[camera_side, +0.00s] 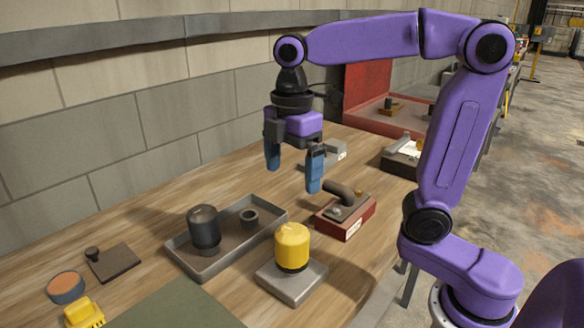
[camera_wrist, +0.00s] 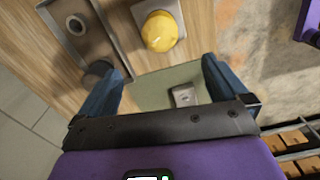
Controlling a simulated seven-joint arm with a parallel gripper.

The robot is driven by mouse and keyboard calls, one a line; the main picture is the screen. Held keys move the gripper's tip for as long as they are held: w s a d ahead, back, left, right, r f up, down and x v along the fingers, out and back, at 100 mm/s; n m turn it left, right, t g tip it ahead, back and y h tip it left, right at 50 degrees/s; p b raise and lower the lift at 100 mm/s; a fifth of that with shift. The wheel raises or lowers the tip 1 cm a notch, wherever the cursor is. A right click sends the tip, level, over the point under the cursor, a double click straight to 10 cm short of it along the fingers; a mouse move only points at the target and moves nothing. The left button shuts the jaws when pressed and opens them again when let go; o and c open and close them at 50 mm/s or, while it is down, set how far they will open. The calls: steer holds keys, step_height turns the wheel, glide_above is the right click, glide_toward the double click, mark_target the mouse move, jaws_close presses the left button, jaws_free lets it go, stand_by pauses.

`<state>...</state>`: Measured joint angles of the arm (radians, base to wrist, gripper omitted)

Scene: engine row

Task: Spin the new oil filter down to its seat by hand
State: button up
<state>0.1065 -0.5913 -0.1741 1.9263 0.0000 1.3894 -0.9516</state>
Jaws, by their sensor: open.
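The yellow oil filter (camera_side: 292,245) stands upright on a square grey block (camera_side: 291,283) near the table's front edge. A dark band shows at its base; whether a gap is left there I cannot tell. In the wrist view the yellow filter (camera_wrist: 160,32) lies beyond my fingertips, between their lines. My gripper (camera_side: 294,174) has blue fingers, spread and empty. It hangs above the table, higher than the filter and apart from it. The open fingers also show in the wrist view (camera_wrist: 162,76).
A grey tray (camera_side: 262,204) left of the filter holds a dark canister (camera_side: 204,228) and a small ring (camera_side: 249,218). A red block with a dark pipe (camera_side: 345,216) stands behind right. A green mat (camera_side: 175,308) lies in front. A yellow object (camera_side: 84,313) sits at front left.

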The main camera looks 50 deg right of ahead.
mark_target(292, 242)
step_height(292, 242, down, 18)
steer(key=shift+r, duration=0.25)
stand_by(0.5)
steer(key=c, duration=1.3)
steer(key=m, duration=0.8)
steer(key=shift+m, duration=0.3)
steer(key=m, duration=0.3)
steer(key=shift+m, duration=0.3)
steer(key=m, duration=0.4)
steer(key=shift+m, duration=0.3)
